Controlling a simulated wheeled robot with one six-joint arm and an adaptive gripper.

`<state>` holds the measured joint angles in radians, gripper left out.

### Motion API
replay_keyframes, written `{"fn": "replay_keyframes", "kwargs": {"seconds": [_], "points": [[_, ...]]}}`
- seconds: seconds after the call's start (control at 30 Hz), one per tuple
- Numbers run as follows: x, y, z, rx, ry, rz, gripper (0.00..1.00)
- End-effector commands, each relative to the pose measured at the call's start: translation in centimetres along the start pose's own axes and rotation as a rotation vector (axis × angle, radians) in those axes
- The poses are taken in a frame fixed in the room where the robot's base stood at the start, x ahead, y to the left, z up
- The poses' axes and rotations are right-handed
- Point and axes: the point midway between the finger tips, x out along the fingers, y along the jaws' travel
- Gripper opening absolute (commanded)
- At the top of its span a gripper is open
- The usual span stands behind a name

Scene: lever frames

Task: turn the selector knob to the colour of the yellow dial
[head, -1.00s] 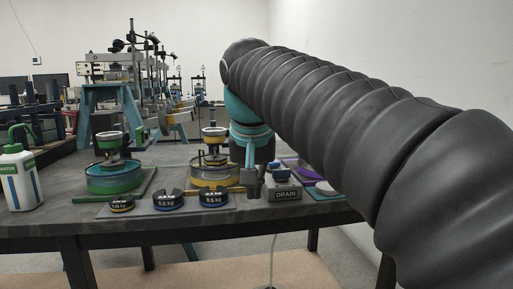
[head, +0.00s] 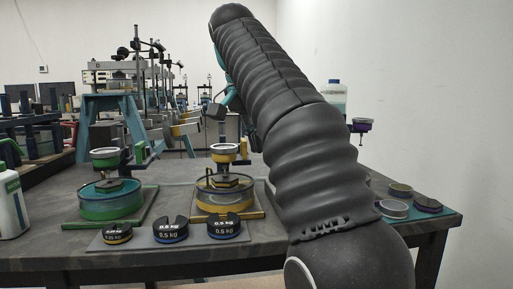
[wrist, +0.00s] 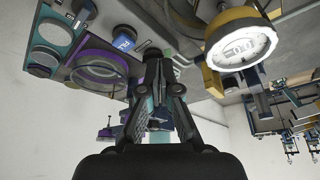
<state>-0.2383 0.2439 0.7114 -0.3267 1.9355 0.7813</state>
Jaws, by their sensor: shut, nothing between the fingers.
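The yellow-rimmed dial (wrist: 240,45) shows a lit white face at the upper right of the wrist view. In the head view, a yellow-banded unit (head: 222,195) stands mid-table with a yellow-rimmed cup (head: 225,151) above it. My gripper (wrist: 165,62) is shut and empty in the middle of the wrist view, left of the dial and apart from it. My arm hides part of the table.
A green unit (head: 110,203) stands left of the yellow one. Several dark weights (head: 169,229) lie in front. A white bottle (head: 10,205) is at the left edge. A purple ring (wrist: 97,70) and a blue lettered block (wrist: 124,38) show in the wrist view.

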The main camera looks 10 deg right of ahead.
Motion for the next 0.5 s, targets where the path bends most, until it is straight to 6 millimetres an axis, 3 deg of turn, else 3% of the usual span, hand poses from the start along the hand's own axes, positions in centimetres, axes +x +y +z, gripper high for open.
{"fn": "replay_keyframes", "kwargs": {"seconds": [0.17, 0.5], "points": [[2.0, 0.4, -0.1, 0.006, -0.002, 0.005, 0.0], [8.0, 0.2, 0.1, 0.001, -0.002, 0.002, 0.0]]}}
